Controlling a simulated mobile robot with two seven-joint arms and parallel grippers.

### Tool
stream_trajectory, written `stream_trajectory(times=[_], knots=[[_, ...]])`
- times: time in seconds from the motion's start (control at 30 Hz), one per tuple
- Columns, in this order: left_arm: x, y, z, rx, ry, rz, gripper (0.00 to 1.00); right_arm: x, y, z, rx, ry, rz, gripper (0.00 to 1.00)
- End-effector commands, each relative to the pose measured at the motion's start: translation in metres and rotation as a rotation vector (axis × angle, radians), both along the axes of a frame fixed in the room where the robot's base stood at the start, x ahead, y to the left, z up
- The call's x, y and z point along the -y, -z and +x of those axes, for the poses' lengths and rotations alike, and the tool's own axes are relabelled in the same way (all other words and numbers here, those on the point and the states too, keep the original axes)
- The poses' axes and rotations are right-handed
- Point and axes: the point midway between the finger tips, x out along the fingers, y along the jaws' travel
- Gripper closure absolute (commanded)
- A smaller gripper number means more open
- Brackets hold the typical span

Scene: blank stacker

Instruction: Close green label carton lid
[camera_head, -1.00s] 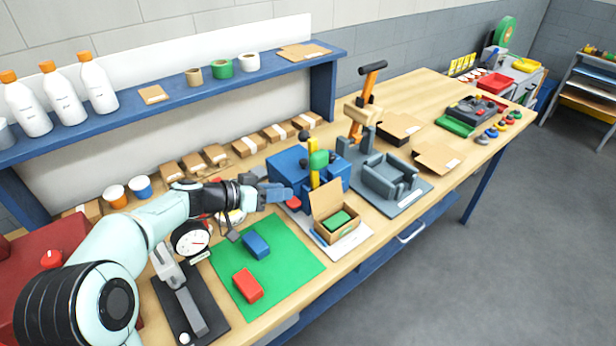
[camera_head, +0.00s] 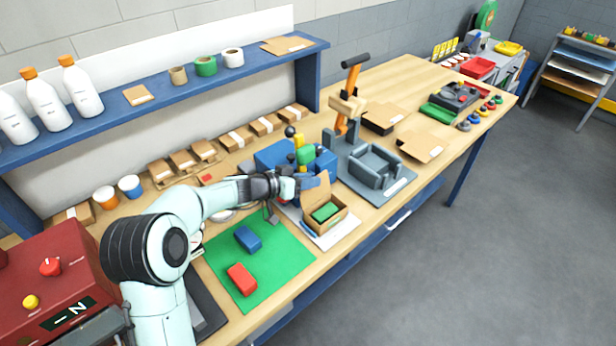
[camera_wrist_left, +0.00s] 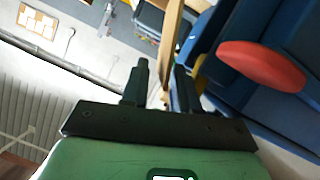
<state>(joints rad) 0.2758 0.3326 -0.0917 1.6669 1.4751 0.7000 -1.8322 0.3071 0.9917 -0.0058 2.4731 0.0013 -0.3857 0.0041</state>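An open cardboard carton (camera_head: 333,222) stands on a white sheet near the table's front edge, with a green block (camera_head: 325,211) inside. Its lid (camera_head: 316,196) stands up at the carton's back left side. My left gripper (camera_head: 312,181) is just behind and left of the raised lid. In the left wrist view, the left gripper (camera_wrist_left: 162,72) has its fingers apart, and a tan edge (camera_wrist_left: 171,35), seemingly the lid, shows in line with the gap. I cannot tell whether it touches a finger. My right gripper is not in view.
A blue machine (camera_head: 272,156) with a yellow and green post is behind the gripper. A grey fixture (camera_head: 374,167) stands right of the carton. A green mat (camera_head: 262,272) with a blue and a red block lies to the left.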

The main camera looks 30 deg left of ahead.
Motion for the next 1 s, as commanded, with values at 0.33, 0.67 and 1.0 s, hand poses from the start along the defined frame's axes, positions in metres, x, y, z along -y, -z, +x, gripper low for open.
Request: stream_trajectory(times=[0.33, 0.67, 1.0], knots=[[0.0018, 0.0025, 0.0031, -0.001, -0.001, 0.0, 0.71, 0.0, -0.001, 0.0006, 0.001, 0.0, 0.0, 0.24], [0.0017, 0.0022, 0.003, -0.001, -0.001, 0.0, 1.0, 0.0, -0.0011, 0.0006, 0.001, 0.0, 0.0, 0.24], [0.0015, 0.0019, 0.003, -0.001, -0.001, 0.0, 1.0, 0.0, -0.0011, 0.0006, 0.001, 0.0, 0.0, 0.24]])
